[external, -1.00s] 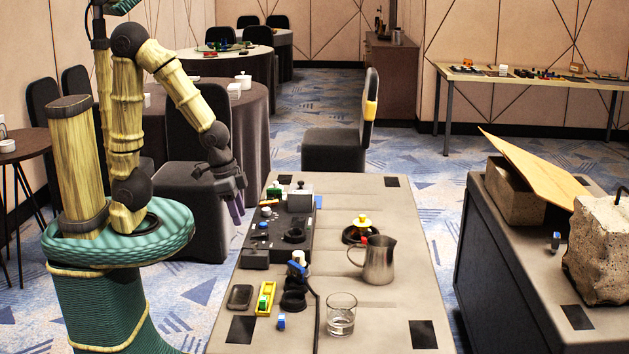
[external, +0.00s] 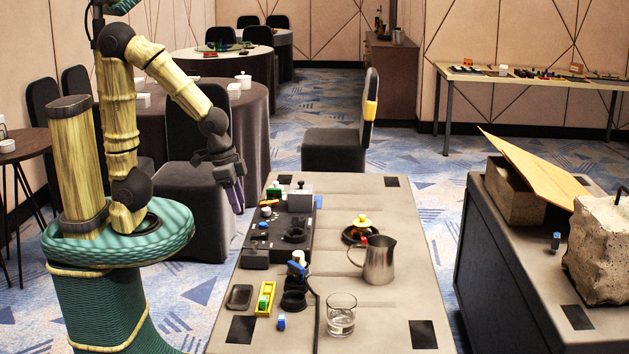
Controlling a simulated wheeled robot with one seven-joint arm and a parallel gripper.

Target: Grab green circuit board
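A small green piece (external: 264,302) sits in a yellow holder (external: 267,290) on the near left part of the long grey table (external: 385,315). It may be the green circuit board, but it is too small to be sure. My gripper (external: 238,205) hangs in the air with its fingers down, just beyond the table's left edge. It is farther back than the yellow holder and apart from everything on the table. Its fingers overlap in this view, so I cannot tell the gap between them.
A black device panel (external: 262,232) with knobs lies along the table's left side. A metal pitcher (external: 379,262), a glass (external: 341,316), a dark cable (external: 317,325) and a yellow-topped item (external: 361,225) stand nearby. The table's far right is mostly clear.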

